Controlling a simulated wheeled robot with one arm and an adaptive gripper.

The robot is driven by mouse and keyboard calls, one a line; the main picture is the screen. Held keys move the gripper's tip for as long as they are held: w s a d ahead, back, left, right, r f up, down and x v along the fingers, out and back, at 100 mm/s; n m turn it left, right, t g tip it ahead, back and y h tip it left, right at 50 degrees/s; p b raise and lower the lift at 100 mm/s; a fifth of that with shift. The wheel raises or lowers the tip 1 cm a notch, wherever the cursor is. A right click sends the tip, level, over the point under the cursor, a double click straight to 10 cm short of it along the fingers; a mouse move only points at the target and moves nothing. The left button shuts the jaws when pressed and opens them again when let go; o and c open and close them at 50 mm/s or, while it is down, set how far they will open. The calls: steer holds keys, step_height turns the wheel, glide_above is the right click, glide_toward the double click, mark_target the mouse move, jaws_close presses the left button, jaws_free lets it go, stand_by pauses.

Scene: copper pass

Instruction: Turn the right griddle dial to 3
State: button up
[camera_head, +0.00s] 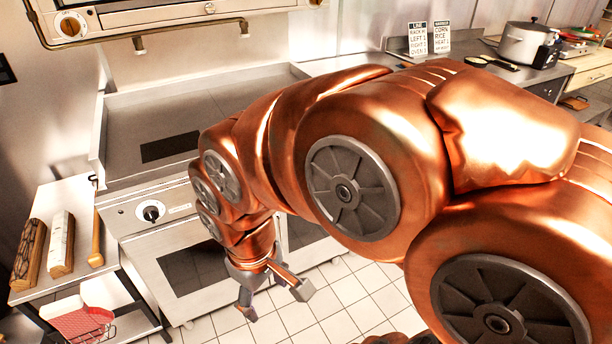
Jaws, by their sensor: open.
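The griddle (225,97) stands at the back left, a steel unit with a flat top and a front panel. One black dial (151,213) shows on the left of that panel, with its setting too small to read. The right part of the panel, where the right dial would be, is hidden behind my copper arm. My gripper (273,303) hangs below the panel in front of the oven doors, pointing down. Its two fingers are apart and nothing is between them. It is apart from the griddle.
An overhead unit (160,15) with a dial and rail hangs above. Label cards (418,38) and a pot (524,43) stand at the back right. Tiled floor (345,296) is open in front.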

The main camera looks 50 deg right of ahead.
steer(key=w+d+f+n+t+h+b, duration=0.2)
steer(key=w+d+f+n+t+b, duration=0.35)
steer(key=w+d+b, duration=0.6)
steer(key=w+d+f+n+t+h+b, duration=0.1)
steer(key=w+d+f+n+t+b, duration=0.6)
steer(key=w+d, duration=0.65)
steer(key=d+f+n+t+b, duration=0.3)
steer(key=d+n+t+b, duration=0.3)
steer(key=d+n+b, duration=0.7)
steer(key=w+d+m+b, duration=0.2)
steer(key=w+d+b, duration=0.1)
steer(key=w, duration=0.5)
steer(key=shift+w+b, duration=0.2)
steer(key=shift+b, duration=0.1)
steer(key=shift+g, duration=0.25)
steer(key=c, duration=1.1)
steer(key=shift+c, duration=0.2)
